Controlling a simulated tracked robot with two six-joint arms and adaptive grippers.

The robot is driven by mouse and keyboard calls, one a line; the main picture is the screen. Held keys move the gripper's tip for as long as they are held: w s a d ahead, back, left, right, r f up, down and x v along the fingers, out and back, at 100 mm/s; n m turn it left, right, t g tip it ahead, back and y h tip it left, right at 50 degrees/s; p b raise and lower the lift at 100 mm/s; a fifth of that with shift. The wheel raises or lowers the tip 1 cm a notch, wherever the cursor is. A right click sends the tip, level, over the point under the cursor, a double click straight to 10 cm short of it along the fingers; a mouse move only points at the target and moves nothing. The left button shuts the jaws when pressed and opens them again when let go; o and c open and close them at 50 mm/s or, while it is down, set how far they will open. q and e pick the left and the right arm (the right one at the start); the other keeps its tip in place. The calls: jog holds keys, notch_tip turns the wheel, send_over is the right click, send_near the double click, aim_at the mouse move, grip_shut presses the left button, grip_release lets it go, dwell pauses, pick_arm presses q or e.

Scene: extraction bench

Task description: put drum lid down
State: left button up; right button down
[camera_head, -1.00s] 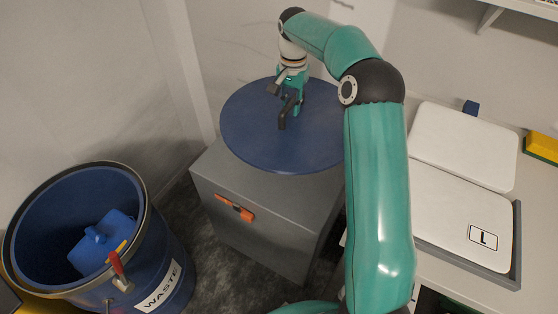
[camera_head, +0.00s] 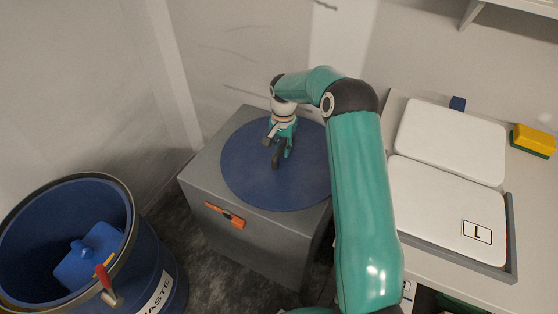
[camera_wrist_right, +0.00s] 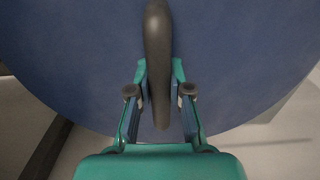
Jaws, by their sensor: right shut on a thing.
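The drum lid (camera_head: 252,185) is a flat, round blue disc with a dark handle. It lies level on or just above the top of the grey cabinet (camera_head: 262,245); I cannot tell whether it touches. My right gripper (camera_head: 278,157) is over the lid and shut on its handle. In the right wrist view the dark handle (camera_wrist_right: 158,50) stands between the fingers (camera_wrist_right: 160,95), with the blue lid behind it. The waste drum (camera_head: 165,262) stands open at the lower left, with a blue container (camera_head: 88,255) inside. My left gripper is not in view.
The cabinet has an orange handle (camera_head: 226,215) on its front. A wall stands close behind it.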

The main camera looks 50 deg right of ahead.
aim_at(283, 157)
jog(key=shift+f, duration=2.1)
jog(key=c, duration=1.1)
grip_release()
jog(key=shift+f, duration=0.1)
